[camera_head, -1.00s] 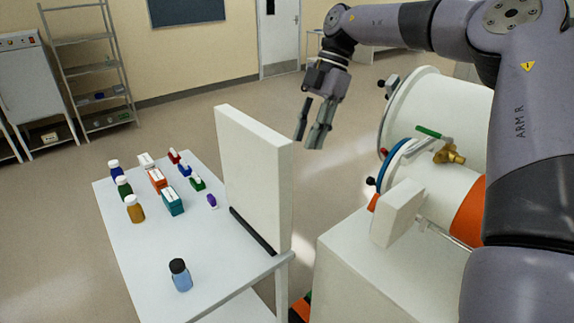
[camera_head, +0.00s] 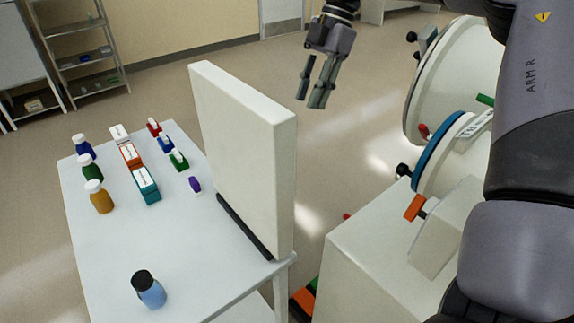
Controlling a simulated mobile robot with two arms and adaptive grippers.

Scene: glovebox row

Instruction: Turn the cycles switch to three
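I cannot make out a switch marked for cycles or any numbers in this view. A white box (camera_head: 445,238) at the right carries an orange-red handle or knob (camera_head: 414,207) on its left side; I cannot tell what it controls.
Round glovebox ports with a blue ring (camera_head: 432,150) stand at the right, partly behind my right arm. A white upright panel (camera_head: 245,155) stands on the edge of a white table (camera_head: 95,235) bearing bottles and small boxes. A blue bottle (camera_head: 150,291) stands near its front.

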